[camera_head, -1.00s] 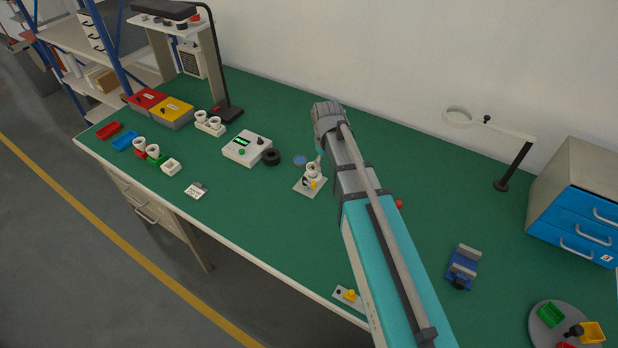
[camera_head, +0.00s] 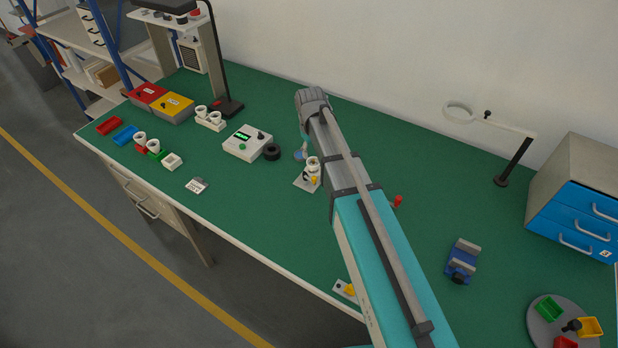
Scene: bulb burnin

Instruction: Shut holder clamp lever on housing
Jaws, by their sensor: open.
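The holder is a pale plate (camera_head: 303,184) on the green bench, left of my forearm. A white round housing (camera_head: 313,164) stands on it, with a small yellow part (camera_head: 315,181) at its front. A small dark piece shows beside the housing; I cannot tell whether it is the clamp lever or how far it is turned. My gripper (camera_head: 304,150) is open, small and partly hidden below the grey arm end, with a teal part showing. It is just above and left of the housing. I cannot tell whether it touches anything.
A white control box (camera_head: 246,143) and black ring (camera_head: 272,152) stand left of the holder. A red knob (camera_head: 397,202), blue vise (camera_head: 461,261) and round tray (camera_head: 539,307) lie to the right. A magnifier stand (camera_head: 507,165) is behind. Green bench is clear between them.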

